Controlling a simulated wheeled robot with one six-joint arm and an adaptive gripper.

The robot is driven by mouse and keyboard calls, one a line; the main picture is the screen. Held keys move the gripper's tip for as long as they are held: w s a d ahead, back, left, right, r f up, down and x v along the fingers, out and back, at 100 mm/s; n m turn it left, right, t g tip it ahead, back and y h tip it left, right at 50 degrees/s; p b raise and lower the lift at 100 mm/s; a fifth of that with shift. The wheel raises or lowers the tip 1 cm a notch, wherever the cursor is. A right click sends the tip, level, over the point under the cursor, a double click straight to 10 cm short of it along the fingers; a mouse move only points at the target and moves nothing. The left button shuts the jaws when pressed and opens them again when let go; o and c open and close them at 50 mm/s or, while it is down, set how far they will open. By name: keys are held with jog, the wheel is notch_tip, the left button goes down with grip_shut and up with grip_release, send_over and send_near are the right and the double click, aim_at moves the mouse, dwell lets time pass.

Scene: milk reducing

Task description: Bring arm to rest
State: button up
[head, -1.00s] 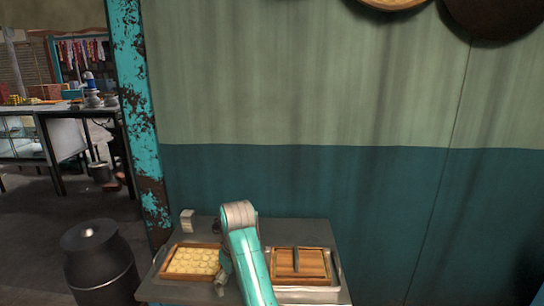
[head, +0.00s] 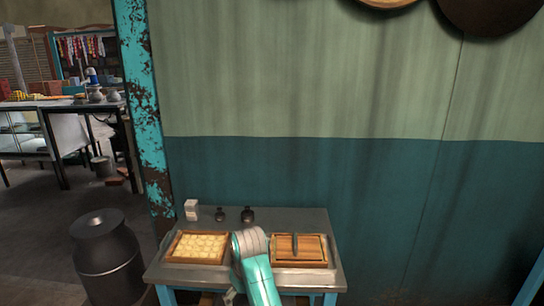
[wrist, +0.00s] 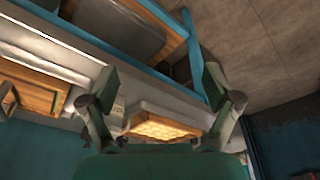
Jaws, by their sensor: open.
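My teal arm (head: 258,272) rises in front of the grey table (head: 290,218) in the head view, its pale joint bent between two wooden trays. My gripper (wrist: 160,85) shows in the wrist view with its two green fingers wide apart and nothing between them. In the head view it is mostly hidden by the arm. The wooden tray (head: 197,262) of round pale-yellow pieces lies left of the arm and also shows beyond the fingers in the wrist view (wrist: 160,125).
A wooden box with a dark handle (head: 295,252) sits in a metal pan on the table's right. A white carton (head: 191,210) and two small dark jars (head: 247,215) stand at the back. A dark milk can (head: 107,255) stands on the floor to the left.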

jog(key=s+d+f+m+t, duration=0.1)
jog(key=s+d+f, duration=0.4)
jog(key=f, duration=0.4)
jog(key=s+d+f+m+t, duration=0.15)
jog(key=s+d+f, duration=0.3)
jog(key=f, duration=0.55)
jog(key=s+d+f+m+t, duration=0.1)
jog(key=s+d+f+t, duration=0.15)
jog(key=s+d, duration=0.4)
jog(key=s+d+f+m+t, duration=0.1)
jog(key=s+d+f, duration=0.2)
jog(key=s, duration=0.6)
jog(key=s+d+r+m+t, duration=0.1)
jog(key=s+d+r+t, duration=0.15)
jog(key=s, duration=0.65)
jog(key=s+d+r+m+t, duration=0.1)
jog(key=s+d+r, duration=0.25)
jog(key=s, duration=0.45)
jog(key=s+r+t, duration=0.1)
jog(key=s+r, duration=0.5)
jog(key=r, duration=0.3)
jog(key=s+d+r+m+t+h, duration=0.1)
jog(key=s+r+t, duration=0.1)
jog(key=s+r, duration=0.5)
notch_tip(320, 180, up, 3)
jog(key=shift+d+f, duration=0.2)
jog(key=shift+d, duration=0.1)
